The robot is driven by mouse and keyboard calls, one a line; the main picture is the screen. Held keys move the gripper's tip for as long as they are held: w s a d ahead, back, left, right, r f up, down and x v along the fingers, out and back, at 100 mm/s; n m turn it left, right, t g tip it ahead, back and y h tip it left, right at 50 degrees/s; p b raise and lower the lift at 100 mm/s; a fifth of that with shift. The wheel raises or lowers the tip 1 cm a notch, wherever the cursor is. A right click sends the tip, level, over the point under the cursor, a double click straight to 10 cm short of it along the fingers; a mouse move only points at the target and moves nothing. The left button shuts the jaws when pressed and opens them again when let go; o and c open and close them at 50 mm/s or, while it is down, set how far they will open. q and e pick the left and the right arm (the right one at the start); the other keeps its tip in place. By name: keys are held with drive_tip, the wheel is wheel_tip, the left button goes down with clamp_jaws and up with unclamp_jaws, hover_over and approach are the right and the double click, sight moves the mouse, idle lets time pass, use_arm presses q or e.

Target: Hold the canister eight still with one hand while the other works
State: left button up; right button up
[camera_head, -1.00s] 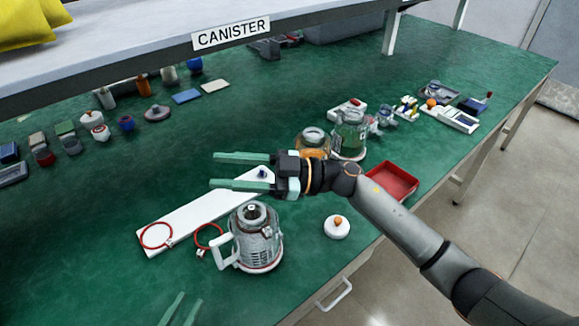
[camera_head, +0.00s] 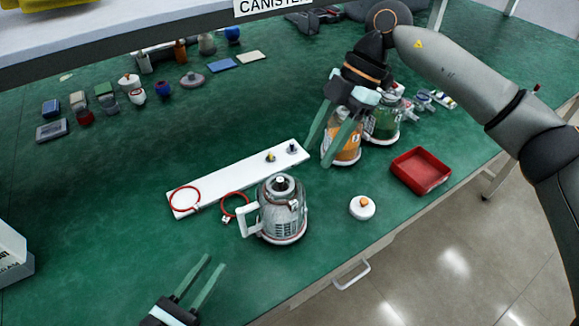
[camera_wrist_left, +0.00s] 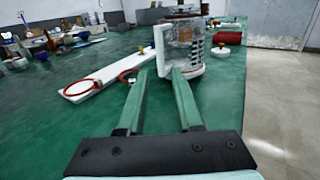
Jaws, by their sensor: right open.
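A clear, grey-looking canister with a white handle (camera_head: 283,222) stands upright near the table's front edge; it also shows in the left wrist view (camera_wrist_left: 186,50). An orange canister (camera_head: 346,150) and a green canister (camera_head: 383,122) stand behind it to the right. I cannot read which one is number eight. My right gripper (camera_head: 318,153) is open, fingers pointing down, at the left side of the orange canister and partly covering it. My left gripper (camera_head: 214,261) is open and empty, front-left of the handled canister and apart from it; its fingers (camera_wrist_left: 158,72) point toward that canister.
A white board (camera_head: 225,185) with two small knobs lies behind the handled canister, red rings (camera_head: 234,205) near its left end. A white lid with an orange knob (camera_head: 362,207) and a red tray (camera_head: 421,171) lie to the right.

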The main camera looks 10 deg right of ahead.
sight(241, 226)
use_arm(q)
drive_tip(key=x, duration=1.2)
drive_tip(key=shift+w+d, duration=0.15)
drive_tip(key=shift+w, duration=0.15)
drive_tip(key=shift+c, duration=0.3)
clamp_jaws()
idle(0.7)
